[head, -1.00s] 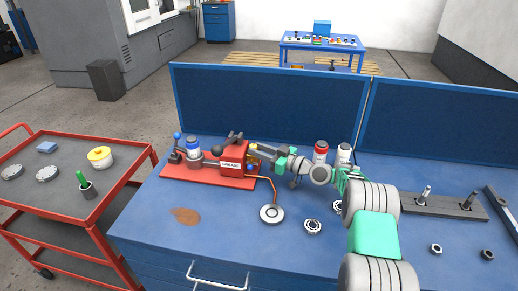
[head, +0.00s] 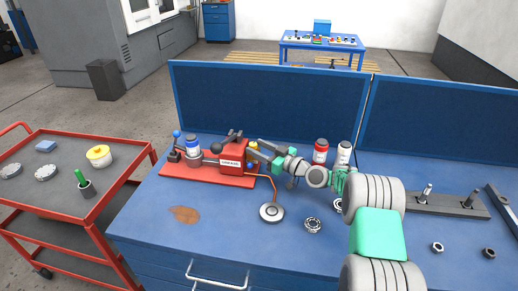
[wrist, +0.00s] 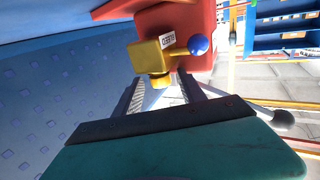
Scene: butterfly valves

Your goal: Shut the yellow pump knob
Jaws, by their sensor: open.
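The red pump (head: 232,157) stands on a red base plate (head: 210,178) on the blue workbench. Its yellow knob (head: 252,146) shows at the pump's right side, partly hidden by my gripper (head: 259,151). In the wrist view the yellow knob (wrist: 152,57) is a block with a rounded yellow piece below it, in front of the red pump body (wrist: 190,22). My gripper (wrist: 160,90) is open, with the lower yellow piece near and between its fingertips. I cannot tell whether either finger touches it.
A blue-capped bottle (head: 193,147) stands on the pump's left. Red (head: 320,152) and white (head: 344,153) bottles stand behind my arm. A copper pipe (head: 274,188) runs to a round disc (head: 271,212). A blue panel (head: 265,100) closes the bench's back.

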